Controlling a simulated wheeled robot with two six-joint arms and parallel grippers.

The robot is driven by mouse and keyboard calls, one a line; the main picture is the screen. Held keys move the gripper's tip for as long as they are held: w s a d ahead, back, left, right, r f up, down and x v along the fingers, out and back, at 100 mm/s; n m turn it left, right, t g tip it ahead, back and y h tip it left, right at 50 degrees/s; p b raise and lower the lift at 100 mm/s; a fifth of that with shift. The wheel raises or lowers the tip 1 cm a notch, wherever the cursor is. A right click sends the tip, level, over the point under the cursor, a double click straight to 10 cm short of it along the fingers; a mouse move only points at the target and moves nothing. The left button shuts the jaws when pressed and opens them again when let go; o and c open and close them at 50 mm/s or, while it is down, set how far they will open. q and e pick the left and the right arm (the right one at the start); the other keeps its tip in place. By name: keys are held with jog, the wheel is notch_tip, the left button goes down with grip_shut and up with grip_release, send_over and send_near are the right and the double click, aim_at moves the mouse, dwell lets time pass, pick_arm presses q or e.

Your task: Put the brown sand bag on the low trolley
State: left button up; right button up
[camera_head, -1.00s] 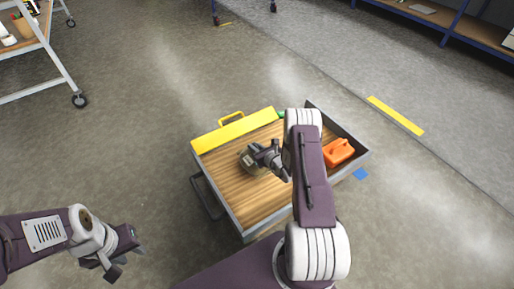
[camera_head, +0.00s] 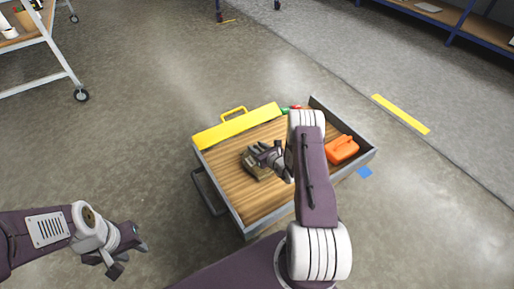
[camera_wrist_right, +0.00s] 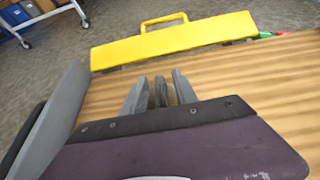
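The low trolley (camera_head: 225,180) has a wood-slat deck and a grey rim, in the middle of the head view. A small olive-brown bundle, apparently the brown sand bag (camera_head: 258,172), is over the left-middle part of the deck. My right gripper (camera_head: 262,156) is right at it and covers part of it. In the right wrist view the fingers (camera_wrist_right: 160,92) show close together with a narrow tan-olive strip between them. I cannot tell whether they grip the bag. My left gripper (camera_head: 128,256) is low at the left, off the trolley and empty, its fingers apart.
A yellow case (camera_head: 238,126) lies along the trolley's far left edge. An orange canister (camera_head: 341,149) is at its right end, with small red and green items (camera_head: 291,107) at the back. A shelf cart (camera_head: 45,60) stands far left. Open floor surrounds the trolley.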

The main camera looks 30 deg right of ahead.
jog(key=p+v, duration=0.6)
jog(key=v, duration=0.5)
jog(key=a+r+n+g+y, duration=0.2)
jog(key=a+r+n+y, duration=0.4)
jog(key=a, duration=0.4)
jog(key=s+a+r+n+g+y, duration=0.4)
jog(key=s+a+r+n+g, duration=0.3)
jog(key=s+a+n+g, duration=0.45)
jog(key=s+r+n+g+h, duration=0.2)
jog(key=s+n+h, duration=0.4)
jog(key=s+n, duration=0.3)
jog(key=w+d+r+n+t+h, duration=0.3)
jog(key=d+n+h, duration=0.2)
jog(key=n, duration=0.3)
jog(key=shift+w+d+r, duration=0.2)
jog(key=shift+w+d, duration=0.05)
jog(key=shift+d, duration=0.2)
